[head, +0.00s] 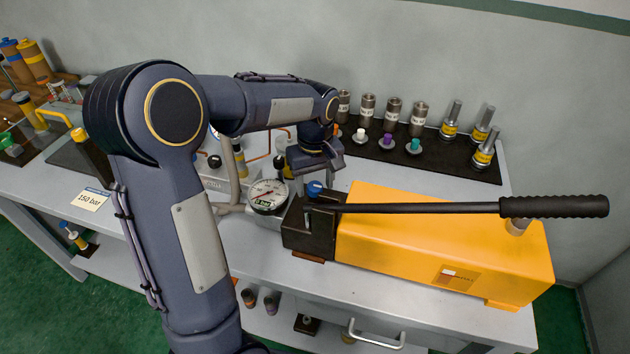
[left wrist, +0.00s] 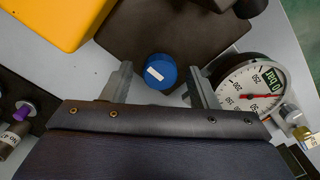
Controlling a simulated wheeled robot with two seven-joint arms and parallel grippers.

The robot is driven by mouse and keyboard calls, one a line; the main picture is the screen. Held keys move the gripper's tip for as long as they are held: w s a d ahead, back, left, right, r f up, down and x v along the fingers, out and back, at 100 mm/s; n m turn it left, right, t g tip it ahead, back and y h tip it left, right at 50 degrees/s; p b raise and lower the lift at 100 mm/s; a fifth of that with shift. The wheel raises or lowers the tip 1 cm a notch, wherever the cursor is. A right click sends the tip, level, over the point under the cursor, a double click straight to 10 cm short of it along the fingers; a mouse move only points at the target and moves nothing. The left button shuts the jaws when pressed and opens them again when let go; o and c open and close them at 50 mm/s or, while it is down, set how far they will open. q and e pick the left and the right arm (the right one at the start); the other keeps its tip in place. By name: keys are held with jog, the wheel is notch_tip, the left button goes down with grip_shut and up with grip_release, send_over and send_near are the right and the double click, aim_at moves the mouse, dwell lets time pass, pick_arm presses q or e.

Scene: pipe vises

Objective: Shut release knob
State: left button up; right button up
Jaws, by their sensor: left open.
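The release knob (head: 314,187) is a small blue round cap on the dark front block of the yellow hand pump (head: 430,240). In the left wrist view the blue knob (left wrist: 160,71) has a white mark on its top and sits between the two fingers. My left gripper (head: 312,185) points down over the knob. In the left wrist view my left gripper (left wrist: 160,78) is open, one finger on either side, with gaps visible beside the knob. My right gripper is not in view.
A pressure gauge (head: 268,196) stands just left of the knob. The pump's long black lever (head: 430,207) runs to the right above the yellow body. A dark rack (head: 440,152) with several metal fittings stands behind. A card reading 150 bar (head: 90,200) is at the left.

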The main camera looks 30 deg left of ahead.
pick_arm(q)
jog(key=c, duration=1)
jog(key=shift+m, duration=0.3)
jog(key=m, duration=0.3)
jog(key=shift+m+p, duration=0.3)
jog(key=shift+m, duration=0.1)
jog(key=m, duration=0.4)
jog(key=shift+m, duration=0.3)
jog(key=m+p, duration=0.1)
jog(key=m, duration=0.3)
jog(key=shift+m+p, duration=0.3)
jog(key=shift+m, duration=2.1)
